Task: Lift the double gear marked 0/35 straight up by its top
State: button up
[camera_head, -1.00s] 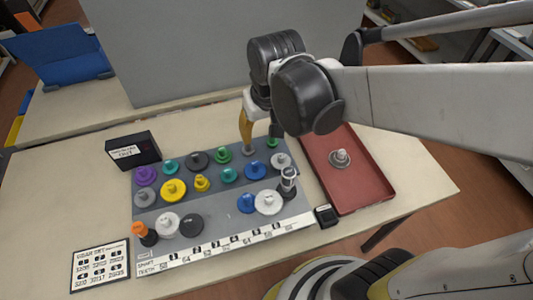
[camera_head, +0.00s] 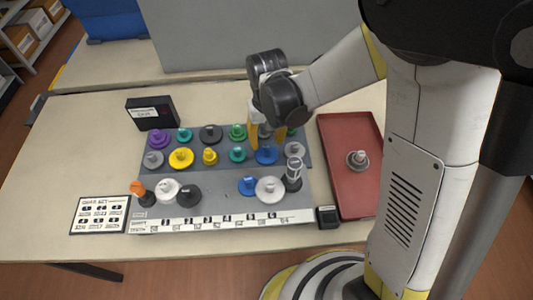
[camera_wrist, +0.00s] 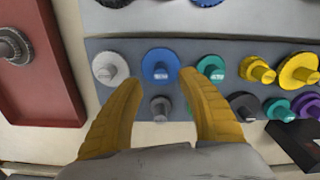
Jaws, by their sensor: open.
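Small double gears stand in rows on a grey board (camera_head: 225,205); their marks are too small to read, so I cannot tell which is 0/35. My gripper (camera_head: 267,142) is open and points down at the board's back right. In the wrist view my gripper (camera_wrist: 160,82) has its fingers spread, with a grey gear (camera_wrist: 160,107) between them and a blue gear (camera_wrist: 161,65) just beyond the fingertips. The blue gear also shows in the head view (camera_head: 266,156). A green gear (camera_wrist: 211,67) is close beside one fingertip. Contact is not clear.
A white gear (camera_wrist: 109,67) stands on the other side of the fingers. A red tray (camera_head: 334,135) holding one grey gear (camera_head: 357,158) lies right of the board. A black box (camera_head: 151,113) and a printed card (camera_head: 100,214) are at the left. A grey panel stands behind.

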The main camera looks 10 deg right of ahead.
aim_at(267, 147)
notch_tip(267, 147, down, 5)
jog(key=b, duration=0.2)
jog(key=shift+s+b, duration=0.15)
jog(key=shift+b, duration=0.15)
jog(key=shift+r, duration=0.15)
grip_shut()
